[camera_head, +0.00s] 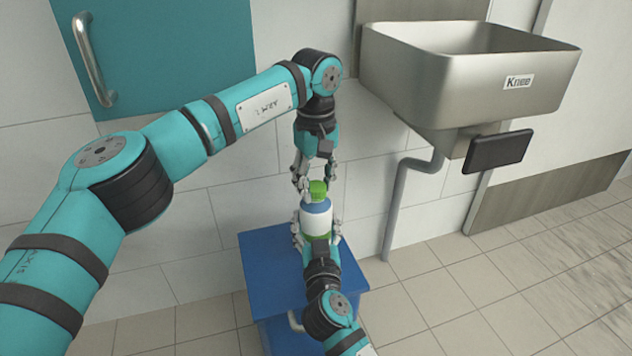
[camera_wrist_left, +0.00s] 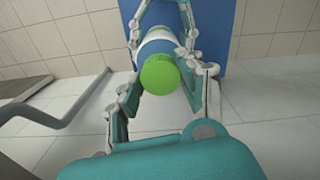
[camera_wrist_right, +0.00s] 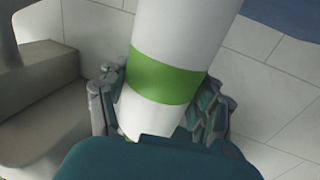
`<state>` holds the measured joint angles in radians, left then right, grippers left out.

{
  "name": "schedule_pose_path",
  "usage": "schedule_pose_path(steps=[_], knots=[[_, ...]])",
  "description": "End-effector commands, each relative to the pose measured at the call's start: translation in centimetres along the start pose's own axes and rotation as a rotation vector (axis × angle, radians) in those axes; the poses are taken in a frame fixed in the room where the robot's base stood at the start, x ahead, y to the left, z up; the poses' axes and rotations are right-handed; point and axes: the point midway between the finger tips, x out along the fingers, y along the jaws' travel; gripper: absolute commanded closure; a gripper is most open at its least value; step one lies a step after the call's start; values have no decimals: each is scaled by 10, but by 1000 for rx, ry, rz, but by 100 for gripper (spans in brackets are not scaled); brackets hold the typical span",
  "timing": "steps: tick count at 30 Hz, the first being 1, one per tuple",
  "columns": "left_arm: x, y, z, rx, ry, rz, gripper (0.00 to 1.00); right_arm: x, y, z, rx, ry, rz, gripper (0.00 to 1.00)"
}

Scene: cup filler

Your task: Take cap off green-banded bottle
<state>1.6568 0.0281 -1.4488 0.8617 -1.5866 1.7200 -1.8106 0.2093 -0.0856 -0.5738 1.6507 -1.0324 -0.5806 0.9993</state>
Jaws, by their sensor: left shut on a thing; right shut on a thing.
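The green-banded bottle (camera_head: 315,218) is white with a green band low down and a green cap (camera_head: 318,189) on top. My right gripper (camera_head: 316,232) is shut around the bottle's lower part from below, above the blue cabinet. The right wrist view shows the green band (camera_wrist_right: 166,79) between its fingers (camera_wrist_right: 160,105). My left gripper (camera_head: 315,178) comes down from above and is shut on the cap. In the left wrist view the cap (camera_wrist_left: 160,75) sits between the left fingers, with the bottle behind it. Whether the cap is still seated is hard to tell; no gap shows.
A blue cabinet (camera_head: 262,262) stands below the bottle against the tiled wall. A steel sink (camera_head: 420,85) with a drain pipe (camera_head: 396,200) and a dark pedal plate (camera_head: 497,151) is on the right. A teal wall door (camera_head: 170,40) is at upper left. Floor at right is clear.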

Motion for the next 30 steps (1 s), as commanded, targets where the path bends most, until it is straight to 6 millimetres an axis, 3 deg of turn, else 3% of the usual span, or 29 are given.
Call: schedule_pose_path(steps=[30], knots=[[-2,-1,1,-2346,0,-2,100,0,1,0,1,-1,3,100]])
